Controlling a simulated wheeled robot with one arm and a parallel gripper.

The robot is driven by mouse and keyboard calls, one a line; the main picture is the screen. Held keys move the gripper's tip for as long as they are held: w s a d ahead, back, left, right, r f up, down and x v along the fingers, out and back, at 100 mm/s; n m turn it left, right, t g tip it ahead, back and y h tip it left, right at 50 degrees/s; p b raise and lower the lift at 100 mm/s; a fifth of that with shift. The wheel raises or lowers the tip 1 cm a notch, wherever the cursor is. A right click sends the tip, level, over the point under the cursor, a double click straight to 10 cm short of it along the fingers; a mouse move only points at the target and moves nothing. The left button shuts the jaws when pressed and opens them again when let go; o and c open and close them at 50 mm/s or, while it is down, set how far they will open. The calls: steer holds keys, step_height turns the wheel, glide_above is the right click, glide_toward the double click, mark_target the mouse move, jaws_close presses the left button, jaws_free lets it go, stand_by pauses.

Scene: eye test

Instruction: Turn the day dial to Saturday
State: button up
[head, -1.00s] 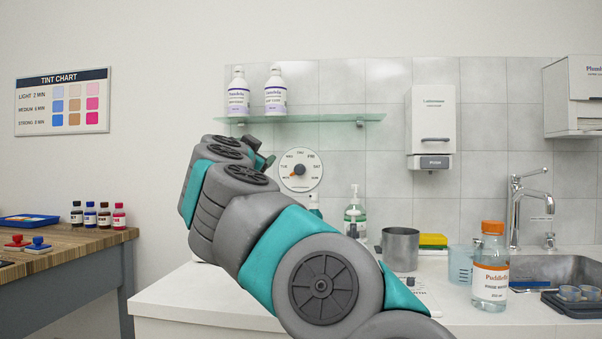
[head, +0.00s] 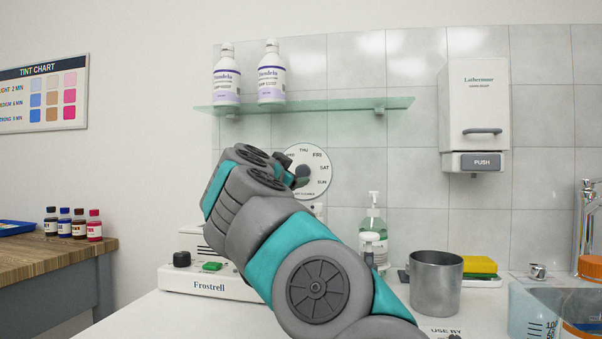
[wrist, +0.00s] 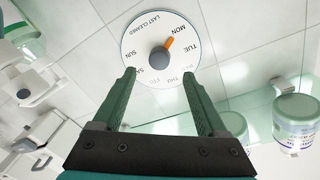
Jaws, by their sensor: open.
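The day dial (head: 318,182) is a round white plate on the tiled wall below the glass shelf. In the head view my arm's end hides its left part. In the wrist view the dial (wrist: 137,33) has a grey centre knob (wrist: 158,57) with an orange pointer (wrist: 169,43), which points toward MON. The labels at its lower edge are partly cut by glare and hard to read. My gripper (wrist: 158,74) is open and empty, its green fingers either side of the dial's lower part as seen there. The knob lies ahead between the fingertips, apparently untouched.
The glass shelf (head: 340,104) with two white bottles (head: 271,78) is just above the dial. A soap dispenser (head: 479,110) hangs to the right. Below stand a white Frostrell device (head: 205,285), a pump bottle (head: 373,225) and a metal cup (head: 435,283).

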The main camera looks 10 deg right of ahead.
mark_target(301, 172)
steer(key=p+x, duration=0.1)
steer(key=x, duration=0.4)
steer(key=shift+r, duration=0.1)
steer(key=shift+w+d, duration=0.4)
steer(key=shift+w, duration=0.2)
jaws_close()
